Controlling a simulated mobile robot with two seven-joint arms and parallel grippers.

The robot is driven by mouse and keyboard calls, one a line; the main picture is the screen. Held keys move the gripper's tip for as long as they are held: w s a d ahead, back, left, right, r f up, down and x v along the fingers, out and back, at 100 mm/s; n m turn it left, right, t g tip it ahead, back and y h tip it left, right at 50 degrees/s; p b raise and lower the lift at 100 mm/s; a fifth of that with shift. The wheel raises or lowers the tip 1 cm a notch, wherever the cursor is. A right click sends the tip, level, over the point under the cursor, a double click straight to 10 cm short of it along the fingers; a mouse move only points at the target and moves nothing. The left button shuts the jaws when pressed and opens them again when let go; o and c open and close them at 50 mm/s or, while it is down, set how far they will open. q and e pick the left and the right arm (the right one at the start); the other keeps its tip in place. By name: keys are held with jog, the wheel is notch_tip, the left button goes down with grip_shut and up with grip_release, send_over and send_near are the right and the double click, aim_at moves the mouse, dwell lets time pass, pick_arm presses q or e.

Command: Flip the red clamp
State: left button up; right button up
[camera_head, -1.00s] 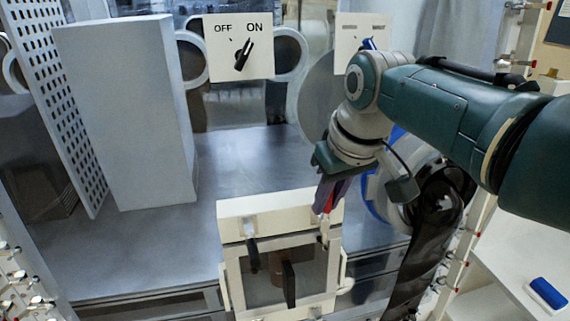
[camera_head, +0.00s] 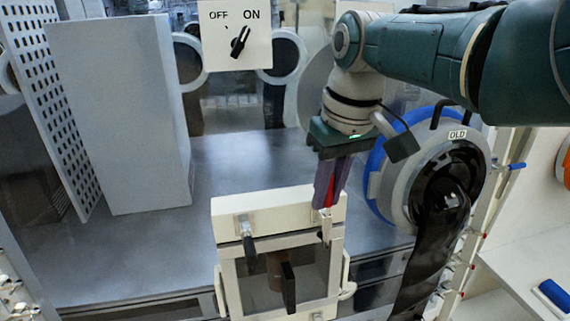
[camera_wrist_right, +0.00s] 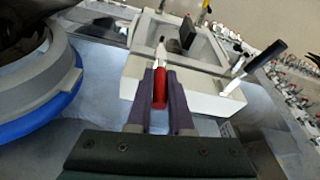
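The red clamp (camera_head: 329,193) is at the right end of the top of a cream box with a windowed door (camera_head: 227,208). Its red handle stands up between the purple fingers of my right gripper (camera_head: 329,188). In the right wrist view the red handle (camera_wrist_right: 160,88) fills the gap between the fingertips (camera_wrist_right: 160,82), with a finger against each side. The fingers partly hide the clamp; its metal tip shows just past them. A second clamp with a black handle (camera_head: 248,241) is at the box's left side; it also shows in the wrist view (camera_wrist_right: 264,58). My left gripper is not in view.
A round port with a blue ring (camera_head: 376,170) labelled OLD stands right of the gripper. A tall grey box (camera_head: 120,115) stands at the left. An OFF/ON switch panel (camera_head: 218,50) is at the back. The grey floor (camera_head: 235,160) behind the cream box is clear.

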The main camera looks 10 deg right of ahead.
aim_at(332, 191)
jog(key=o, duration=0.4)
jog(key=shift+o, duration=0.2)
jog(key=shift+r, duration=0.25)
jog(key=r, duration=0.1)
jog(key=r+p, duration=0.1)
jog(key=r, duration=0.1)
jog(key=r+p, duration=0.1)
jog(key=shift+s+d+r, duration=0.2)
jog(key=shift+s, duration=0.15)
jog(key=shift+s+d+r+b, duration=0.1)
jog(key=shift+s+r+b, duration=0.15)
jog(key=shift+r, duration=1)
jog(key=shift+s+d+r+b, duration=0.1)
jog(key=shift+s+r, duration=0.1)
jog(key=shift+r, duration=1)
